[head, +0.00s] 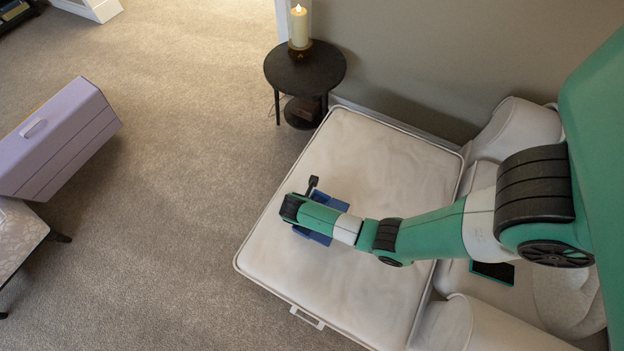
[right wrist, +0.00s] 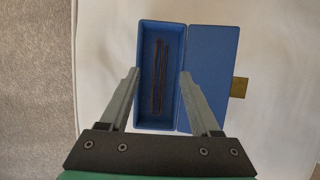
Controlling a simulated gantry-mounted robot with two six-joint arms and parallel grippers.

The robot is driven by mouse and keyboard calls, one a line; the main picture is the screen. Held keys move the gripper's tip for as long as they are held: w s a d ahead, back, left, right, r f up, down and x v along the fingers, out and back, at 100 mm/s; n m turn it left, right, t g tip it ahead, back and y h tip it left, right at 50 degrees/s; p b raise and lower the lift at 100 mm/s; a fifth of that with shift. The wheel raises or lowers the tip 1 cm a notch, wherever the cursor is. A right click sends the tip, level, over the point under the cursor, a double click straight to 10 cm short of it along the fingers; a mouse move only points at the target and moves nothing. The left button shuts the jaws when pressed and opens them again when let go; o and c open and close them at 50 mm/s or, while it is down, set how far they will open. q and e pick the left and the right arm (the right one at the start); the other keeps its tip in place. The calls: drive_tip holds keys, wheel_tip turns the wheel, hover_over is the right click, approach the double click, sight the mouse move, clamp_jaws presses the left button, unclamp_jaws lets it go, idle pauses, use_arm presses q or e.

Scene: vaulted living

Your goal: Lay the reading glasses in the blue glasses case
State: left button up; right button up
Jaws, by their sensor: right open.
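The blue glasses case (right wrist: 208,65) lies open on the pale cushion below my right gripper, its lid laid out to the right in the right wrist view. The case (head: 320,239) is mostly hidden by my right arm in the head view. The reading glasses (right wrist: 160,75), seen as thin brown bars, lie lengthwise inside the case's tray. My right gripper (right wrist: 159,77) is open above the tray, its fingers apart on either side, with nothing held between them. My left gripper is not in view.
A gold-brown tab (right wrist: 240,88) shows at the lid's right edge. The wide cushion (head: 365,150) is mostly bare around the case. A dark side table (head: 278,72) with a candle (head: 299,27) stands beyond it. A dark flat tablet-like object (head: 493,272) lies on the sofa.

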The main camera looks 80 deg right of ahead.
drive_tip(key=p+v, duration=0.6)
drive_tip(key=v, duration=0.5)
drive_tip(key=shift+a+r+p, duration=0.2)
drive_tip(key=shift+r+p, duration=0.05)
drive_tip(key=shift+p, duration=0.1)
drive_tip(key=shift+w, duration=0.1)
